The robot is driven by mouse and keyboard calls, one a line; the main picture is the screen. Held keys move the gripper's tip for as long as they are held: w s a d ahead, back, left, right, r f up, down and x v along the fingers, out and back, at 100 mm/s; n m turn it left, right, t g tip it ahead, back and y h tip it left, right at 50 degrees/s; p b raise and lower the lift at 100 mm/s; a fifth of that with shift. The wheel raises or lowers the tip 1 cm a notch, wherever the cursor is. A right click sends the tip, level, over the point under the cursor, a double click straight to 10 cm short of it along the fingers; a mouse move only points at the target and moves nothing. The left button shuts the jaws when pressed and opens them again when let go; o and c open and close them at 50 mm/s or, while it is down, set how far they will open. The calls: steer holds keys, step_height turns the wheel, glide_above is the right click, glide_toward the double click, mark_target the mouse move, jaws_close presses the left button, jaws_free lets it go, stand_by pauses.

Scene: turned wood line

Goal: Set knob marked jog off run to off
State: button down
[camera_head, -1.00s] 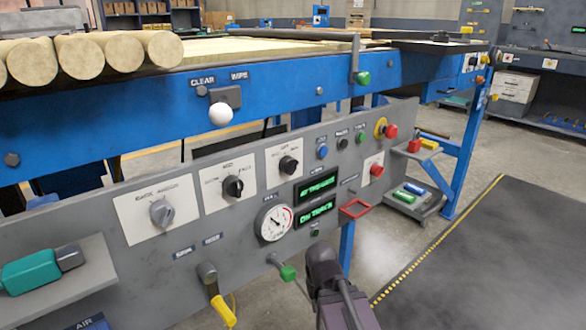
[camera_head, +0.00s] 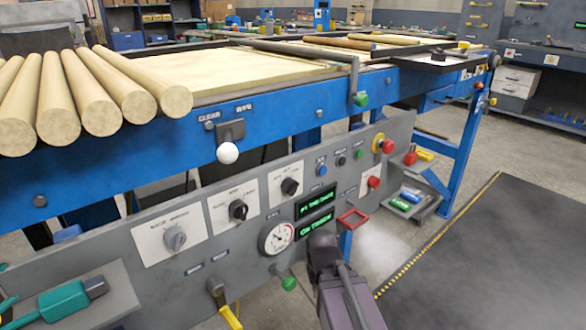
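A grey control panel (camera_head: 180,265) runs below the blue machine frame. It carries three rotary knobs on white plates: a grey knob (camera_head: 174,239) at left, a black knob (camera_head: 238,210) in the middle and a black knob (camera_head: 289,186) at right. The print on the plates is too small to read surely, so I cannot tell which is marked jog off run or where its pointer stands. My gripper (camera_head: 322,243) is dark and seen from behind, below the green displays and right of the gauge. It appears apart from all three knobs; its fingers are hidden.
A white ball-ended lever (camera_head: 228,153) juts out above the panel. A round gauge (camera_head: 278,238), green displays (camera_head: 316,215), a red emergency button (camera_head: 388,146) and a yellow-handled valve (camera_head: 228,314) crowd the panel. Wood rods (camera_head: 97,100) lie above. A dark mat (camera_head: 500,260) covers floor at right.

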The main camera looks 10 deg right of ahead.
step_height(320, 180, up, 9)
steer(key=p, duration=0.7)
steer(key=shift+p, duration=0.3)
